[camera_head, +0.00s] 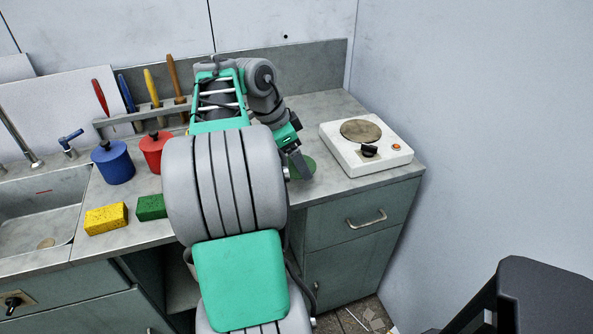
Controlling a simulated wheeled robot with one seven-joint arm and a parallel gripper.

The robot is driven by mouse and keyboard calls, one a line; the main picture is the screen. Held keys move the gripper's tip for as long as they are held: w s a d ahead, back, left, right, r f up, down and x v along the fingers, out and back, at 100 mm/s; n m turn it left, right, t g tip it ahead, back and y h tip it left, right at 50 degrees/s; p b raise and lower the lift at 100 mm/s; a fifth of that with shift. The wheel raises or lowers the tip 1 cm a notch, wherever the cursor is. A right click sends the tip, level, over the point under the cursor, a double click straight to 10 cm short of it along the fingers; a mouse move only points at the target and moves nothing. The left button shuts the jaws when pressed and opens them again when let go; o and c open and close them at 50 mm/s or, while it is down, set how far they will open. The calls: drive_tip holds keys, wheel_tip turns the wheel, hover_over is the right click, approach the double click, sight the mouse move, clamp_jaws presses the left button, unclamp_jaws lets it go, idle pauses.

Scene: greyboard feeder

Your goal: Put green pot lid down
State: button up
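The green pot lid (309,161) is a small green disc over the counter, left of the hot plate. My gripper (301,165) points down at the lid, and its grey fingers overlap it in the picture. The lid's knob is hidden, and I cannot tell whether the fingers are closed on it. I also cannot tell whether the lid touches the counter or hangs just above it. No green pot shows; my arm covers the middle of the counter.
A white hot plate (345,158) stands on the right of the counter (330,107). A blue pot (113,166), a red pot (152,150), a yellow sponge (106,218) and a green sponge (151,207) are at left, near the sink (30,215). Bare counter lies behind my gripper.

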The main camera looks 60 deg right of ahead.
drive_tip(key=shift+w+d+f+b, duration=0.1)
drive_tip(key=shift+f+b, duration=0.25)
drive_tip(key=shift+f, duration=0.65)
drive_tip(key=shift+w+d+f+b, duration=0.1)
drive_tip(key=shift+f+b, duration=0.25)
drive_tip(key=shift+f, duration=0.6)
drive_tip(key=o, duration=1.2)
drive_tip(key=shift+r+p, duration=0.3)
drive_tip(key=shift+r, duration=0.1)
drive_tip(key=p+v, duration=0.5)
drive_tip(key=v, duration=0.6)
drive_tip(key=shift+w+a+r, duration=0.1)
drive_tip(key=shift+a+r, duration=0.05)
drive_tip(key=shift+r, duration=0.05)
